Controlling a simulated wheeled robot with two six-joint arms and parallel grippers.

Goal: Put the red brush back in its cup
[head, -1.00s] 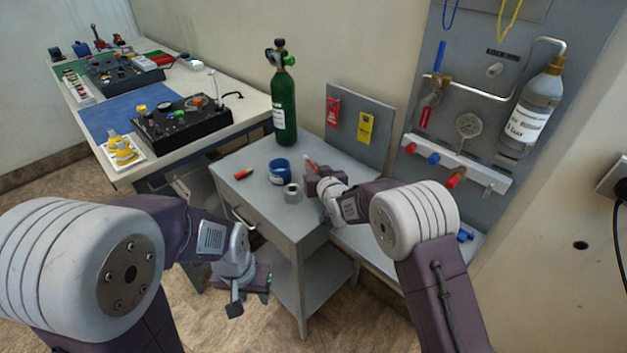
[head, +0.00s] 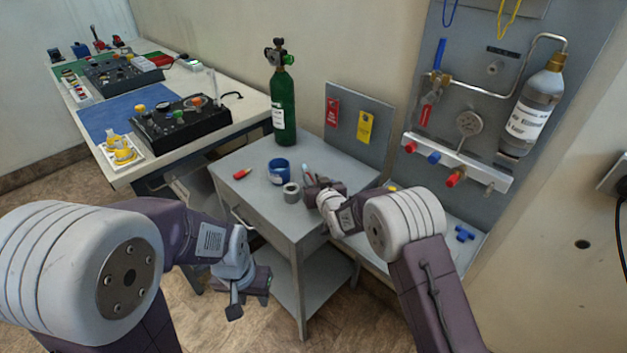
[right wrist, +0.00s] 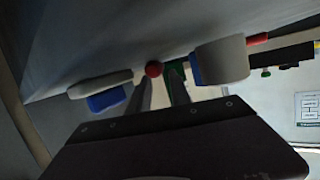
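A short red piece with a dark end (head: 242,174) lies on the small grey table; I cannot tell whether it is the brush. A blue cup (head: 279,173) stands to its right, and a grey cup or ring (head: 291,190) stands in front of that. My right gripper (head: 312,186) is low over the table, just right of the cups. A slim, pale bluish stick (head: 306,170) shows at its tips. In the right wrist view a round red end (right wrist: 153,69) shows at the fingertips; whether it is gripped is unclear. My left gripper (head: 250,295) hangs open and empty before the table.
A green gas cylinder (head: 284,108) stands at the back of the table. A grey upright panel (head: 345,115) with red and yellow tags is behind my right gripper. A wall board with pipes and valves is at right. The table's front left is clear.

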